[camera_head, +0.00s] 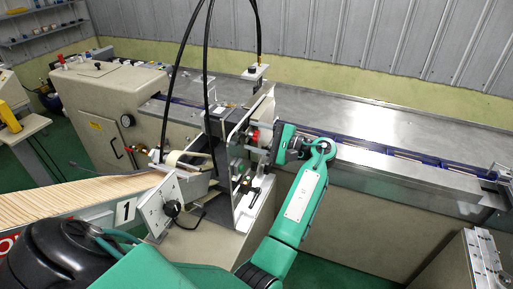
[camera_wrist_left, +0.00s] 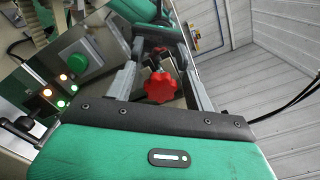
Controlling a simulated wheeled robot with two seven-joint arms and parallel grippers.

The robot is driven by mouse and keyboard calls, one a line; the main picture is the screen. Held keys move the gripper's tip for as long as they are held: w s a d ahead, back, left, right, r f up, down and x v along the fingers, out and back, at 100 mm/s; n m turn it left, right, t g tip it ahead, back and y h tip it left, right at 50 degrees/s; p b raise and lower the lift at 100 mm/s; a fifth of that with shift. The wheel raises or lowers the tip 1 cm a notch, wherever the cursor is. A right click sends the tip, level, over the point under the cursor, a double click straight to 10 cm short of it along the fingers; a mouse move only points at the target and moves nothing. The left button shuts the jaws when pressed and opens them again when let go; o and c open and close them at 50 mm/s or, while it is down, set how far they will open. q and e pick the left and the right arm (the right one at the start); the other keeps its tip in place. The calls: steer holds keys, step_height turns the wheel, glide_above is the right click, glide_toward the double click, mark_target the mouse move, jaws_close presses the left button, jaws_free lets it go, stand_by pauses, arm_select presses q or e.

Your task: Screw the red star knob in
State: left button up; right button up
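The red star knob (camera_head: 253,136) is on the machine's upright bracket in the head view, partly hidden by my left gripper (camera_head: 259,146). In the left wrist view the knob (camera_wrist_left: 160,87) shows its lobed face between the two grey fingers of the left gripper (camera_wrist_left: 160,52). The fingers are apart, with visible gaps on both sides of the knob. They reach past the knob on either side, and I see no contact. My right gripper is in neither view.
A long steel table (camera_head: 370,120) runs to the right behind my arm. A green button (camera_wrist_left: 76,63) and small lights are on a panel left of the fingers. Wooden sticks (camera_head: 70,200) fill a feeder at left. Black cables (camera_head: 206,60) hang near the bracket.

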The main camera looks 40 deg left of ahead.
arm_select(q)
steer(key=n+b, duration=0.2)
steer(key=b, duration=0.1)
steer(key=n+b, duration=0.2)
steer(key=b, duration=0.1)
steer(key=f+n+b, duration=0.1)
steer(key=n+b, duration=0.1)
steer(key=b, duration=0.1)
steer(key=shift+w+a+f+n, duration=0.1)
steer(key=shift+w+a+n, duration=0.05)
steer(key=shift+w+n, duration=0.2)
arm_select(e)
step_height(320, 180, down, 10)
arm_select(q)
steer(key=n+b, duration=0.3)
steer(key=b, duration=0.2)
steer(key=shift+r+n+b, duration=0.3)
steer(key=shift+n+b, duration=0.45)
steer(key=shift+n, duration=0.1)
steer(key=shift+s+r, duration=0.1)
steer(key=shift+r, duration=0.05)
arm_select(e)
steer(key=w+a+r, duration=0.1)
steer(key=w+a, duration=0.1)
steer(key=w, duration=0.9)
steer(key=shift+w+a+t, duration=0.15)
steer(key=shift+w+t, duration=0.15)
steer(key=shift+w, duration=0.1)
arm_select(q)
steer(key=shift+r, duration=0.1)
